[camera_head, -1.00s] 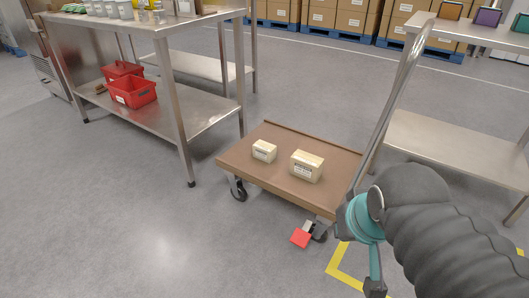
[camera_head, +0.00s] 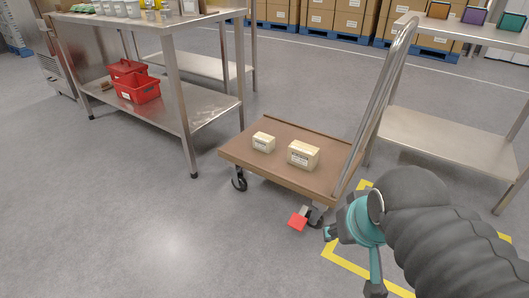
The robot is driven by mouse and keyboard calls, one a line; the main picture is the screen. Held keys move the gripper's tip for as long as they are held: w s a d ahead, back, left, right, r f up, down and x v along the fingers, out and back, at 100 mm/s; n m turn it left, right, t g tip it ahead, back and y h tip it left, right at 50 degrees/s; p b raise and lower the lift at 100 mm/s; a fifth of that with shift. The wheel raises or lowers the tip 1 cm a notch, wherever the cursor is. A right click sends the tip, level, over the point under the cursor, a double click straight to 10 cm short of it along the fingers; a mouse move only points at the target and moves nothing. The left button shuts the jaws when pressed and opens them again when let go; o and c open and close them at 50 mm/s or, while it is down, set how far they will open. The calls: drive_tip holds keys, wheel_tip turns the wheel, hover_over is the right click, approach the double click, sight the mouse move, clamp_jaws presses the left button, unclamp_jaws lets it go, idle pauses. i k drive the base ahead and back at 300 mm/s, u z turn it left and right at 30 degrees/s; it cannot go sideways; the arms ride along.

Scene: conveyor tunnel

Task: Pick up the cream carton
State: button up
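Two cream cartons with labels lie on a brown flatbed trolley (camera_head: 245,158). The smaller carton (camera_head: 263,142) is on the left. The larger cream carton (camera_head: 303,155) is to its right, nearer the trolley's handle, with a gap between them. My gripper (camera_head: 352,262) is at the lower right, in front of the trolley and apart from both cartons. Its two fingers appear spread, with nothing seen between them. Part of it is hidden by my own dark arm.
The trolley's tall metal handle (camera_head: 378,105) rises at its right end. A steel table (camera_head: 205,18) with red bins (camera_head: 138,90) on its lower shelf stands left. Another steel table (camera_head: 445,140) stands right. Yellow floor tape (camera_head: 350,264) lies near my gripper. The front-left floor is clear.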

sight(266, 143)
drive_tip(key=u, duration=1.3)
drive_tip(key=i, duration=1.55)
drive_tip(key=z, duration=0.5)
drive_tip(key=i, duration=1.15)
drive_tip(key=z, duration=0.95)
